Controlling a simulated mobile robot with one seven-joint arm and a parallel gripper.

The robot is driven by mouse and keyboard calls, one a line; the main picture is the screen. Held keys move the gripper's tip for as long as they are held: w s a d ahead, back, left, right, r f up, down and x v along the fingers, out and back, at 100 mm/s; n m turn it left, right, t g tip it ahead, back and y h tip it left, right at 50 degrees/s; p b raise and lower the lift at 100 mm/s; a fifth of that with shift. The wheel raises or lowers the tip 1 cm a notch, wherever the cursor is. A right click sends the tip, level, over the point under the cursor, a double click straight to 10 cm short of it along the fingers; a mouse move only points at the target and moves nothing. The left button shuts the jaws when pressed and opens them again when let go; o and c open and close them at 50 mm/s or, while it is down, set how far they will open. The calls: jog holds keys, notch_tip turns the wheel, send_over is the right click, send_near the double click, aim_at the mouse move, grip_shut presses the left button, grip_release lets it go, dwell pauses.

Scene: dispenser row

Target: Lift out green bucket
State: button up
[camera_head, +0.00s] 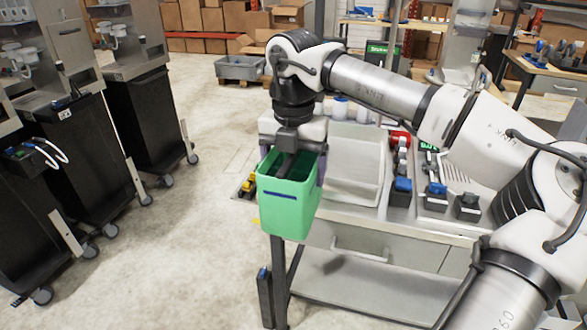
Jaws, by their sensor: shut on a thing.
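The green bucket (286,208) is near the middle of the head view, upright, with a dark blue stripe below its front rim. My gripper (287,166) points down at the bucket's open top, and a dark finger reaches inside it. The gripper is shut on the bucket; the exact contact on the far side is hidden. The bucket appears in front of the left end of a grey workbench (345,232). I cannot tell whether its base touches anything.
A white tray (354,170) lies on the bench right of the bucket. Dark blue-topped devices (401,190) stand further right. Dark wheeled cabinets (75,165) line the left. Open floor (195,235) lies between them and the bench.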

jog(key=shift+r+p, duration=1)
jog(key=shift+r, duration=0.95)
jog(key=shift+f, duration=0.15)
